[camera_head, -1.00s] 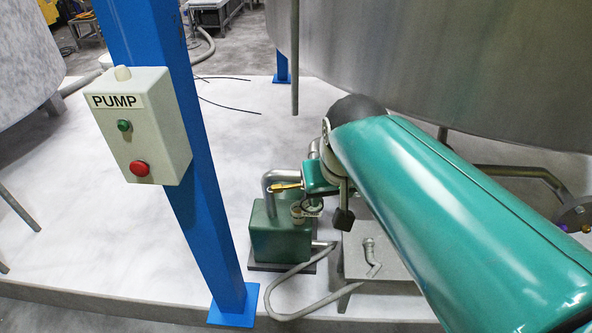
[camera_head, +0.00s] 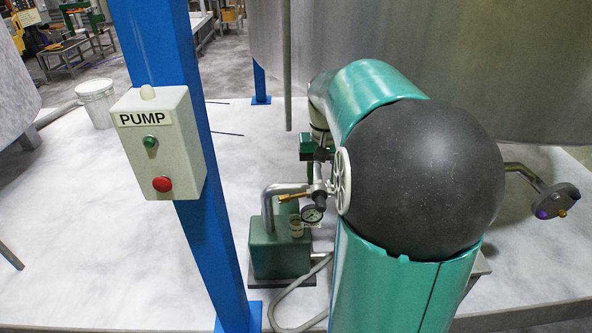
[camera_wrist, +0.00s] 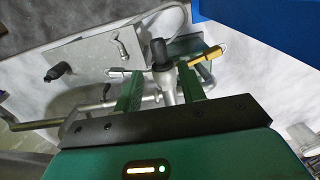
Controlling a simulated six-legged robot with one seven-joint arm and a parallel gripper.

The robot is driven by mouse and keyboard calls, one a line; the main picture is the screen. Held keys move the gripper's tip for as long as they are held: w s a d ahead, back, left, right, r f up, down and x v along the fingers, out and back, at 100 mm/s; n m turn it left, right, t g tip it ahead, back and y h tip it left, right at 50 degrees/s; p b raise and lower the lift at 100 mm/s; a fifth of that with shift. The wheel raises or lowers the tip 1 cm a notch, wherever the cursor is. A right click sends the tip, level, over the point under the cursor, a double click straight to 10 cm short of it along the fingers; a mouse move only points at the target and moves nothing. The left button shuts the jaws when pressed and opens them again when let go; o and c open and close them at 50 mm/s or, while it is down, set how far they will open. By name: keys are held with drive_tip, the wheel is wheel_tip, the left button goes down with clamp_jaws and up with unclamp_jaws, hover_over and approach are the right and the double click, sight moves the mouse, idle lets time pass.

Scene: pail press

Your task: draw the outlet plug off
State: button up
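In the wrist view, a black cylindrical plug (camera_wrist: 158,50) sits at the end of a silver outlet fitting (camera_wrist: 168,84). My gripper (camera_wrist: 155,77) has its two green fingers apart, one on each side of the fitting. Gaps show beside the fitting, and the fingers do not look closed on it or the plug. A brass-coloured lever (camera_wrist: 207,58) is close to the right finger. My arm hides part of the fitting there.
A blue post (camera_head: 187,130) with the PUMP switch box (camera_head: 160,150) stands left of my arm. A bench (camera_wrist: 85,52) carries a bent silver nozzle (camera_wrist: 120,46); a black piece (camera_wrist: 58,72) is at its edge. A large steel tank (camera_head: 420,55) is behind. A white pail (camera_head: 97,103) stands back left.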

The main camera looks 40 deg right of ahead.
sight(321, 202)
drive_tip(key=shift+w+a+f, duration=0.15)
drive_tip(key=shift+a+f, duration=0.1)
drive_tip(key=f, duration=0.7)
drive_tip(key=shift+d+f, duration=0.3)
drive_tip(key=shift+d, duration=0.05)
drive_tip(key=shift+r, duration=0.15)
clamp_jaws()
drive_tip(key=shift+s+a, duration=0.25)
drive_tip(key=shift+s, duration=0.15)
drive_tip(key=shift+s+a, duration=0.65)
drive_tip(key=shift+s, duration=0.35)
drive_tip(key=shift+s+a, duration=0.65)
drive_tip(key=shift+s, duration=0.35)
